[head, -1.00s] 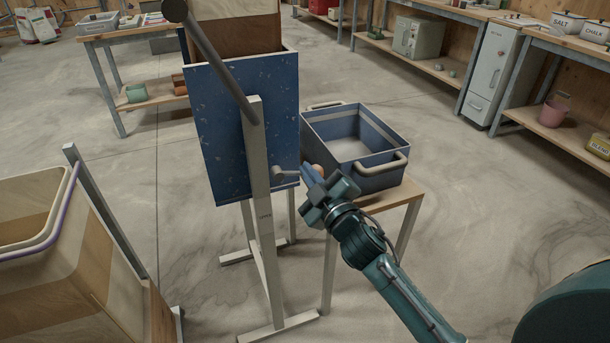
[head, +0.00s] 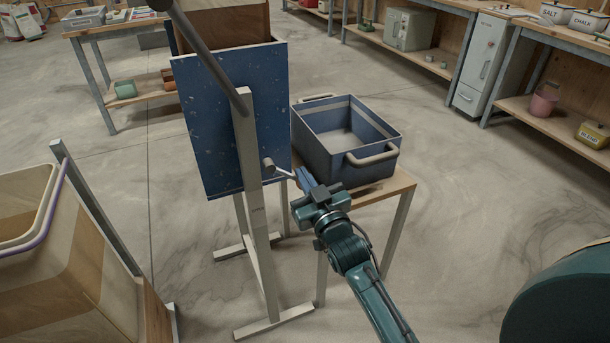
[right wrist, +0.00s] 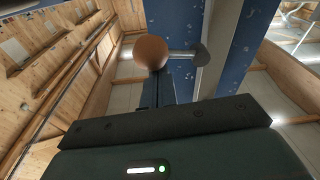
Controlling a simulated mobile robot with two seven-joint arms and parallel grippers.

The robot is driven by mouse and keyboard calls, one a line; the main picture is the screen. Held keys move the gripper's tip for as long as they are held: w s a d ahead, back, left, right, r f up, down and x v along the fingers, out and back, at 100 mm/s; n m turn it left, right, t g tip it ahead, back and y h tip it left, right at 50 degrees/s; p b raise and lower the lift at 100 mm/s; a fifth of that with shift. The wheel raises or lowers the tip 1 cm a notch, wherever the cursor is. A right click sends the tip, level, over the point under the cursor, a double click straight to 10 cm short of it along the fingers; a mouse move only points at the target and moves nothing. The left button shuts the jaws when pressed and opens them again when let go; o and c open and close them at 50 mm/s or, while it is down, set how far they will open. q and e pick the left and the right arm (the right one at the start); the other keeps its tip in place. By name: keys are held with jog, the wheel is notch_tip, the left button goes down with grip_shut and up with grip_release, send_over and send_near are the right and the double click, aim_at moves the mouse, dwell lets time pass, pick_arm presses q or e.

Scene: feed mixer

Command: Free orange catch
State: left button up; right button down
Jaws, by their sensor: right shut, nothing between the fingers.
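The orange catch shows in the right wrist view as a round orange knob (right wrist: 150,52) on a short grey rod. The rod joins a grey pivot (right wrist: 202,55) on the post in front of the blue panel (head: 232,115). In the head view the pivot shows and the rod slopes down to the right; the knob is hidden behind my gripper. My right gripper (head: 303,175) is shut and empty. Its fingertips are right at the knob; I cannot tell whether they touch it. My left gripper is not in view.
A blue bin (head: 335,160) with beige handles stands on a small wooden table (head: 395,185) just right of the panel. A pale upright post (head: 248,170) on floor feet carries a dark bar. A wooden hopper (head: 50,270) stands at left. Floor between is clear.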

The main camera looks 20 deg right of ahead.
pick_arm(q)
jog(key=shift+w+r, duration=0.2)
pick_arm(e)
jog(key=shift+f, duration=0.1)
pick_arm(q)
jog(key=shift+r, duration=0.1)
pick_arm(e)
jog(key=shift+r, duration=0.3)
jog(key=r+p, duration=0.3)
jog(key=p, duration=0.1)
jog(key=shift+w+a+r, duration=0.2)
jog(key=shift+w+r, duration=0.15)
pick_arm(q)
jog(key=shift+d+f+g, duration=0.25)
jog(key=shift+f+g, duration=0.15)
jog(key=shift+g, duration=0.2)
pick_arm(e)
jog(key=s+f, duration=0.1)
jog(key=s, duration=0.9)
jog(key=shift+d+f, duration=0.2)
jog(key=shift+f, duration=0.2)
jog(key=shift+w, duration=0.1)
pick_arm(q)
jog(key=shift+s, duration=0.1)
